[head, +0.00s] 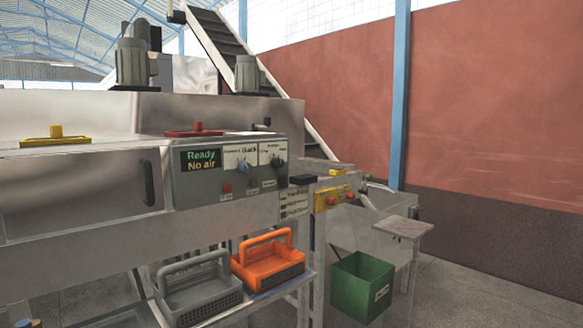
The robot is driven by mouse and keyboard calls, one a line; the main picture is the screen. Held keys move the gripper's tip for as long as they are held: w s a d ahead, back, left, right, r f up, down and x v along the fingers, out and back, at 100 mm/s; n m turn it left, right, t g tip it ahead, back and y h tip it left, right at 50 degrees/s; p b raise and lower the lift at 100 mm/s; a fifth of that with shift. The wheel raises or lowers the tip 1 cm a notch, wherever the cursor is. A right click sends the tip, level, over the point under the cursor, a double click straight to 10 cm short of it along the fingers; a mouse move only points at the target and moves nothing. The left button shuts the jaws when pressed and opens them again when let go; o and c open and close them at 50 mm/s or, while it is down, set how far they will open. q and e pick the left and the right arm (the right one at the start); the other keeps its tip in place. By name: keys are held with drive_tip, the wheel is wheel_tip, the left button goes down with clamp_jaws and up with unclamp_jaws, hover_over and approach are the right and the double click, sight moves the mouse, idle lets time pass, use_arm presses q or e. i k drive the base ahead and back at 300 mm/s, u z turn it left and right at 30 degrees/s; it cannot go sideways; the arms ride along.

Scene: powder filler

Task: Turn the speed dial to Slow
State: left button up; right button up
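A grey control panel (228,170) is set into the front of the metal machine, near the middle of the head view. The left plate seems to read "Back"; the right plate's small print is unreadable, so I cannot tell for sure which dial sets speed or where either points. A display (201,160) reads "Ready" and "No air". Neither of my grippers is in view.
A red button (227,188) sits below the display. A yellow box with red buttons (333,198) stands right of the panel. An orange basket (268,262) and a grey basket (197,292) stand on a low shelf. A green bin (362,287) hangs at the right.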

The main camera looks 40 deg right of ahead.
sight(277, 163)
drive_tip(key=z, duration=1.65)
drive_tip(key=i, duration=0.9)
drive_tip(key=u, duration=0.45)
drive_tip(key=i, duration=1.05)
drive_tip(key=u, duration=1.05)
